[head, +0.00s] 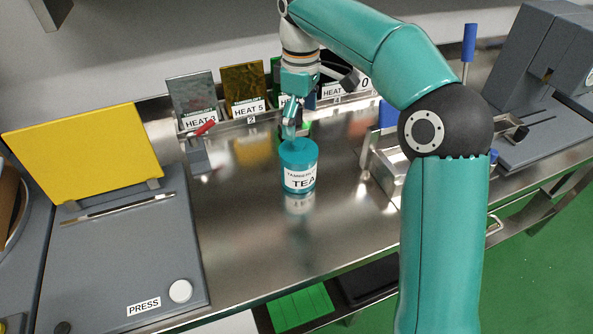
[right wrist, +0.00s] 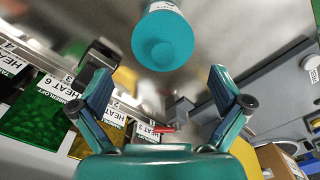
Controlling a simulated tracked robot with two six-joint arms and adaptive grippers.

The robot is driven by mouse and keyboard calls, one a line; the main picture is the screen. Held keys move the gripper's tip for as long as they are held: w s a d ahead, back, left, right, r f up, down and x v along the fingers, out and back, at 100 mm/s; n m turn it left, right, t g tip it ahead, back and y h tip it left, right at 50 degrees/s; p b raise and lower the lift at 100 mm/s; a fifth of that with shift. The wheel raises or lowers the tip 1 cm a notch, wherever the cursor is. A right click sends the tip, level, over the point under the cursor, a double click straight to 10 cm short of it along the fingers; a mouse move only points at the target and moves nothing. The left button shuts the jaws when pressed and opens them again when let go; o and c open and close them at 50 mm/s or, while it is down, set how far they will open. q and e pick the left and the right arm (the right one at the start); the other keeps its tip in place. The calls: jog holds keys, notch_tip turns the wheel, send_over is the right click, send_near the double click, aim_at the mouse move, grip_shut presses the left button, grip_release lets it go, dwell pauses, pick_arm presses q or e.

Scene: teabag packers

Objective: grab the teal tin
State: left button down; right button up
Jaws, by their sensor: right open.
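The teal tin (head: 299,170) stands upright on the steel counter near its middle. It has a white label reading TEA. In the right wrist view the tin (right wrist: 163,40) shows at the top centre, just beyond the gap between the fingers. My right gripper (head: 290,118) is above and just behind the tin in the head view. In the right wrist view its two fingers (right wrist: 160,88) are spread wide with nothing between them. I cannot tell from the head view whether a finger touches the tin's lid. My left gripper is not in view.
A grey press with a yellow plate (head: 85,150) stands at the left. A rack of labelled HEAT plates (head: 246,88) runs along the back. A steel tray (head: 385,165) and a grey machine (head: 535,70) are at the right. The counter in front of the tin (head: 270,240) is clear.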

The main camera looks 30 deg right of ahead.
aim_at(300, 140)
notch_tip(300, 140, down, 6)
jog(key=shift+f+b, duration=0.2)
jog(key=shift+b, duration=0.2)
jog(key=shift+a+f, duration=0.2)
jog(key=shift+f, duration=2.45)
jog(key=shift+c, duration=0.2)
jog(key=c, duration=1)
jog(key=shift+o, duration=0.2)
jog(key=shift+r, duration=0.1)
